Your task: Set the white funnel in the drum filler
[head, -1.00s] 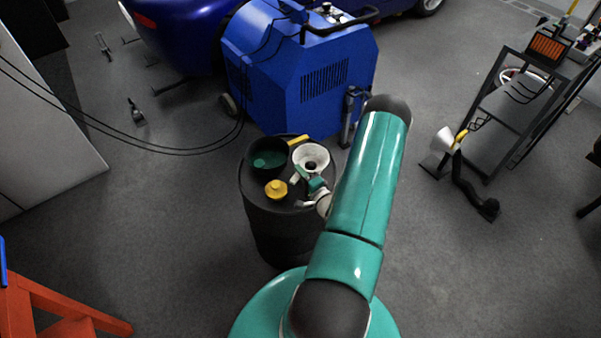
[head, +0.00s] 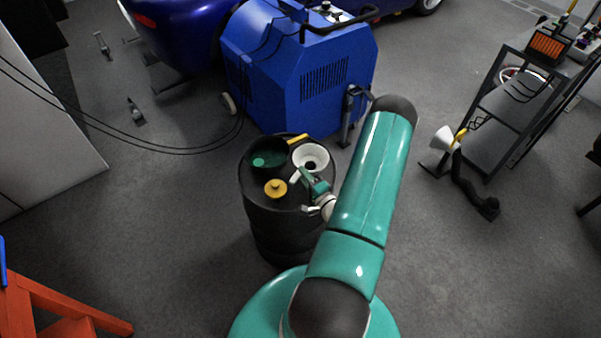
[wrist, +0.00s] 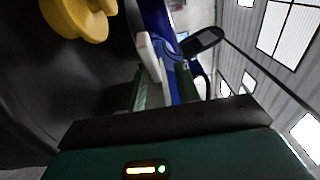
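The white funnel (head: 311,151) sits mouth up on top of the dark drum (head: 272,218), near its far right edge, in the head view. My gripper (head: 301,175) is over the drum top, just on the near side of the funnel. Its fingers are apart in the wrist view (wrist: 164,85), with blue seen between them. A pale strip (wrist: 149,55) shows by the left finger; I cannot tell what it is. The funnel does not show clearly in the wrist view, and its underside is hidden. I cannot tell which part is the drum filler.
A black pan with green inside (head: 266,160) and a yellow cap (head: 275,188) are on the drum; the cap also shows in the wrist view (wrist: 82,15). A blue machine (head: 300,75) stands behind the drum. Another white cone (head: 443,140) is by the cart at right.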

